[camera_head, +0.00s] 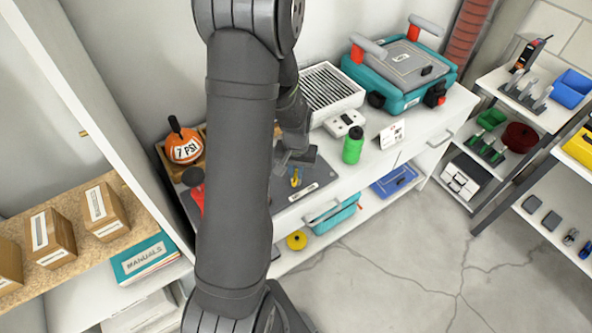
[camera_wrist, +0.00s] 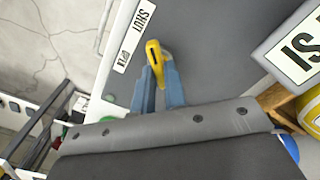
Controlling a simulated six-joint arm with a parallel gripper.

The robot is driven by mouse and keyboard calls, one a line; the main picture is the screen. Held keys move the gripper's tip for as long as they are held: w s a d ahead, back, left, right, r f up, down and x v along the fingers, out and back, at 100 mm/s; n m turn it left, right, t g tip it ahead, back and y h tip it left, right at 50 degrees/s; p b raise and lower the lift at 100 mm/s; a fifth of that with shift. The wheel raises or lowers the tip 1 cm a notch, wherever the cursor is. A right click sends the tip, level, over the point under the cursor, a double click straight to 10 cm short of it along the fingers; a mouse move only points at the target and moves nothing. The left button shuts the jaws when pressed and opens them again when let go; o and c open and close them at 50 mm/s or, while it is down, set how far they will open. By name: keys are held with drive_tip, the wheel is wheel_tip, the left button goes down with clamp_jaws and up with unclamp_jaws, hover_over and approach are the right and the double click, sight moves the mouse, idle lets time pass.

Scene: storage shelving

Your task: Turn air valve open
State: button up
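The air valve's yellow lever (camera_wrist: 154,56) stands up from a dark grey panel (camera_wrist: 195,40) in the wrist view. A white label plate (camera_wrist: 130,36) reading SHUT, with smaller print, lies beside it on the panel. My gripper (camera_wrist: 158,75) is at the lever, its two blue-grey fingers on either side of it with a narrow gap. Whether both fingers press on the lever is unclear. In the head view the small yellow lever (camera_head: 295,181) shows below my gripper (camera_head: 296,170), and my arm hides part of the panel.
A green bottle (camera_head: 353,146), a white slatted box (camera_head: 329,90) and a teal case (camera_head: 404,70) stand on the right. A signed block (camera_wrist: 298,48) is close to my gripper.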

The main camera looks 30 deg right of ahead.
clamp_jaws()
drive_tip(key=n, duration=0.4)
drive_tip(key=shift+n, duration=0.4)
drive_tip(key=n, duration=0.4)
drive_tip(key=shift+n, duration=0.3)
drive_tip(key=n, duration=0.4)
drive_tip(key=shift+n, duration=2.2)
drive_tip(key=o, duration=0.7)
unclamp_jaws()
